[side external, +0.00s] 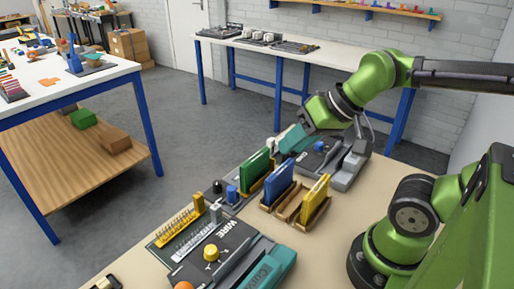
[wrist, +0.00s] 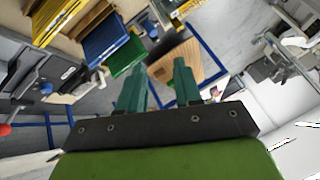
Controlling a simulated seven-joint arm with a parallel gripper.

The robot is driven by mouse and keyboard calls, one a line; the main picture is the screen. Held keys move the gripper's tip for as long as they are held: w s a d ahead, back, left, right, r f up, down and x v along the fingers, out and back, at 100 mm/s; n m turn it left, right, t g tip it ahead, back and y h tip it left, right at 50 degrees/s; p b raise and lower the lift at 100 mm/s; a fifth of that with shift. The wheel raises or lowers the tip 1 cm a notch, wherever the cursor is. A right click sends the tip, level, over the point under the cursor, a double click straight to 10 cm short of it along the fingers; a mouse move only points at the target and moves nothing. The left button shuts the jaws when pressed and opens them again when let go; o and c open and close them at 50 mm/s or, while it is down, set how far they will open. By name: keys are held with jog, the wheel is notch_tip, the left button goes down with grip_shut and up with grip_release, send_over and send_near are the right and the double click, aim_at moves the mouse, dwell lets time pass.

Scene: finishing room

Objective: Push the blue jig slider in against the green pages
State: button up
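The green pages (side external: 256,172) stand upright at the left end of a row with blue pages (side external: 279,184) and yellow pages (side external: 316,198). A small blue knob (side external: 232,194), which looks like the jig slider, stands just left of the green pages' lower end, with a small gap. My gripper (side external: 292,141) is in the air behind and above the row, touching nothing. In the wrist view its two teal fingers (wrist: 158,80) are apart with nothing between them. The green pages (wrist: 127,60) show beyond the left finger.
A grey machine (side external: 350,168) with a blue part stands right of my gripper. A yellow comb (side external: 181,233) and a device with a yellow knob (side external: 211,253) lie at the front left. A white bench (side external: 330,60) is behind. The air above the row is clear.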

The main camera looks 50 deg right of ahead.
jog(key=shift+c, duration=0.5)
jog(key=shift+a+f, duration=0.2)
jog(key=shift+c, duration=1.2)
jog(key=w+a+f+n+g, duration=0.2)
jog(key=f+n, duration=0.1)
jog(key=shift+w+a+g, duration=0.35)
jog(key=shift+a+g, duration=0.05)
grip_shut()
jog(key=n+g+h, duration=0.2)
jog(key=n+h, duration=0.4)
jog(key=n, duration=1.8)
send_near(233, 195)
jog(key=x, duration=0.2)
jog(key=a+x, duration=0.1)
jog(key=x, duration=0.2)
jog(key=shift+w+f, duration=0.25)
jog(key=shift+f, duration=0.2)
